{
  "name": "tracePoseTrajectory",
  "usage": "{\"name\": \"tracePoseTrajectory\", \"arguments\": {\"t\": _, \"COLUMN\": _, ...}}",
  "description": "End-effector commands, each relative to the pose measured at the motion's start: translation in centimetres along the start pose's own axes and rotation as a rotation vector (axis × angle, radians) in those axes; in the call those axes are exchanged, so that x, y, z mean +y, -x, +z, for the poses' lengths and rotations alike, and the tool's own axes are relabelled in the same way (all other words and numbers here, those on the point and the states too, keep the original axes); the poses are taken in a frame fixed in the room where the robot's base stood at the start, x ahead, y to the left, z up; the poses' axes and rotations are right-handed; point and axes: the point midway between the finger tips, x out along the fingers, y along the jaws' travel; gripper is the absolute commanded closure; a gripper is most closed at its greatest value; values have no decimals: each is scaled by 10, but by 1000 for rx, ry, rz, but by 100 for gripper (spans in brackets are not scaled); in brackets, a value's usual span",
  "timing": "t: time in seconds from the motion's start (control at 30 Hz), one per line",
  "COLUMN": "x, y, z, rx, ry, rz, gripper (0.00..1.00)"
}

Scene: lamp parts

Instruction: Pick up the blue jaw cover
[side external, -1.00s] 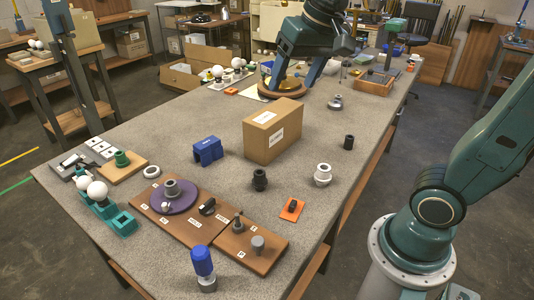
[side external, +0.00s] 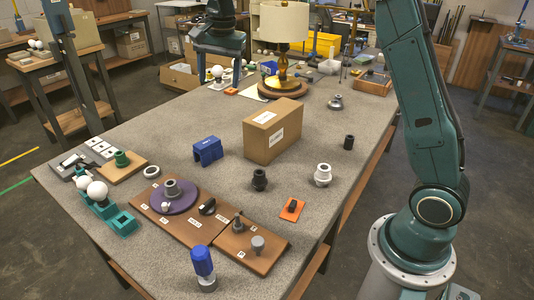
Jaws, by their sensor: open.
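The blue jaw cover (side external: 208,151) is a small blue bridge-shaped piece standing on the grey table, left of the cardboard box. It is in full view, with nothing touching it. My gripper (side external: 217,79) is at the top of the view, well beyond the jaw cover and left of the lamp. Its teal fingers point down and are spread apart, with a white bulb visible between them. I see nothing held in it. Its exact height above the table is hard to tell.
The cardboard box (side external: 272,131) stands right of the jaw cover. A lamp (side external: 283,75) with a cream shade stands at the back. A dark cylinder (side external: 260,179), a white fitting (side external: 322,174) and a purple disc (side external: 174,196) are nearer. Bare table surrounds the jaw cover.

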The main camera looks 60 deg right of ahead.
Motion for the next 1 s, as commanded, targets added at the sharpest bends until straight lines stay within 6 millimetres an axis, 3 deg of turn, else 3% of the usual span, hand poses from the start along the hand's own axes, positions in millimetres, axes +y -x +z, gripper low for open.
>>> {"name": "tracePoseTrajectory", "arguments": {"t": 0.3, "x": -40, "y": -64, "z": -29, "rx": -23, "ry": -234, "rz": 67, "gripper": 32}}
{"name": "tracePoseTrajectory", "arguments": {"t": 0.63, "x": -64, "y": -134, "z": -50, "rx": -30, "ry": -461, "rz": 132, "gripper": 32}}
{"name": "tracePoseTrajectory", "arguments": {"t": 0.8, "x": -68, "y": -154, "z": -55, "rx": -30, "ry": -528, "rz": 151, "gripper": 32}}
{"name": "tracePoseTrajectory", "arguments": {"t": 1.0, "x": -69, "y": -159, "z": -56, "rx": -29, "ry": -548, "rz": 156, "gripper": 32}}
